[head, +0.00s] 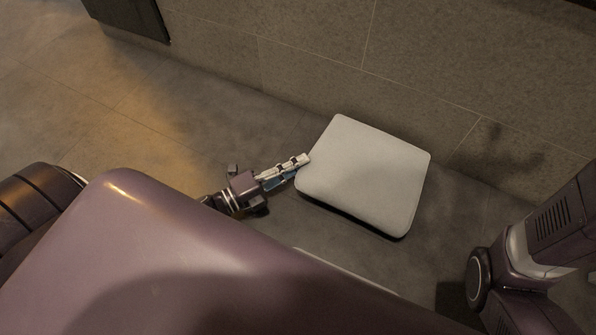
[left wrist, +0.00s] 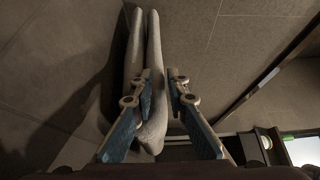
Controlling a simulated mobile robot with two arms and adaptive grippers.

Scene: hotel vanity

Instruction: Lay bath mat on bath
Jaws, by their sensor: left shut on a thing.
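The bath mat (head: 365,175) is a pale grey, rounded square slab in the middle of the head view. It is tilted a little and casts a shadow. My left gripper (head: 298,163) is at its left edge, shut on it. In the left wrist view the mat (left wrist: 154,50) shows edge-on between the fingers of my left gripper (left wrist: 157,80). A second pale layer (left wrist: 134,45) runs alongside it, outside the fingers; I cannot tell whether it is part of the mat. My right gripper is out of view. I cannot make out a bath for certain.
A tiled stone wall (head: 310,45) runs behind the mat, above a grey tiled floor (head: 130,100). A dark panel (head: 130,18) hangs at the upper left. A pale edge (head: 345,271) shows just past my body. In the left wrist view, dark fittings (left wrist: 265,142) stand at the lower right.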

